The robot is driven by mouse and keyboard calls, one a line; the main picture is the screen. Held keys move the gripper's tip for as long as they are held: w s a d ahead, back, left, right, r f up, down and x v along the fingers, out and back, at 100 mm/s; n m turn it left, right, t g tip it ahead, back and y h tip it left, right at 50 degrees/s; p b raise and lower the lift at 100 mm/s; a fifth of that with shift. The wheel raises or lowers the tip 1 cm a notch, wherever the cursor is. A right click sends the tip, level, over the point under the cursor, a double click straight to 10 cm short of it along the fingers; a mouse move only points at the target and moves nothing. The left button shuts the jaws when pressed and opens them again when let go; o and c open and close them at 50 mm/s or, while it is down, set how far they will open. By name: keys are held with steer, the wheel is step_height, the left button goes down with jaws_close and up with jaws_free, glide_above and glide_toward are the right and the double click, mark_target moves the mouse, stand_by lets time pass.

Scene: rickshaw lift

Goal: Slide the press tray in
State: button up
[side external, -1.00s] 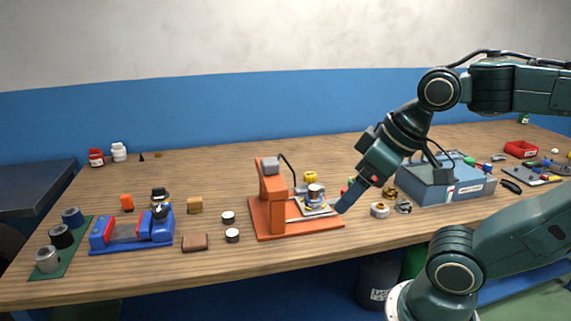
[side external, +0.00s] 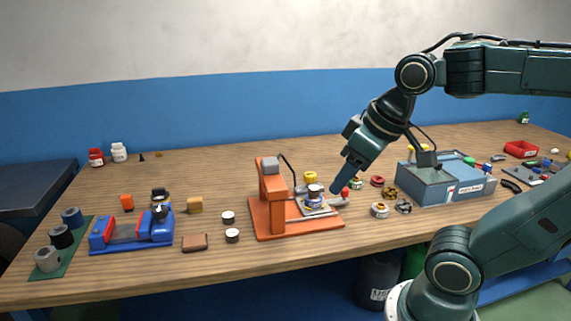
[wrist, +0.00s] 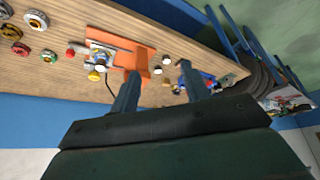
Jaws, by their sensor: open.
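The orange press (side external: 272,200) stands on its orange base, with a grey head and a thin black lever. The light grey press tray (side external: 318,211) lies low on the right part of that base, to the right of the column. The tray (wrist: 101,47) and press (wrist: 138,52) also show in the wrist view. My gripper (side external: 337,187) is above the tray's right end, apparently clear of it. In the wrist view my gripper (wrist: 160,82) has its two fingers apart with nothing held.
Left of the press are two small round parts, a brown block (side external: 194,242) and a blue vise-like fixture (side external: 133,232). Several round parts (side external: 380,210) lie right of the press, before a blue-grey box (side external: 440,185). Bare table lies in front of the press.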

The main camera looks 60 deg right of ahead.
steer(key=w+d+m+g, duration=0.2)
steer(key=w+d, duration=0.5)
steer(key=m+g, duration=0.3)
glide_above(345, 189)
step_height(345, 189, down, 10)
steer(key=shift+s, duration=0.1)
steer(key=shift+f, duration=0.1)
step_height(345, 189, down, 14)
steer(key=shift+a+r, duration=0.1)
steer(key=shift+r, duration=0.1)
jaws_close()
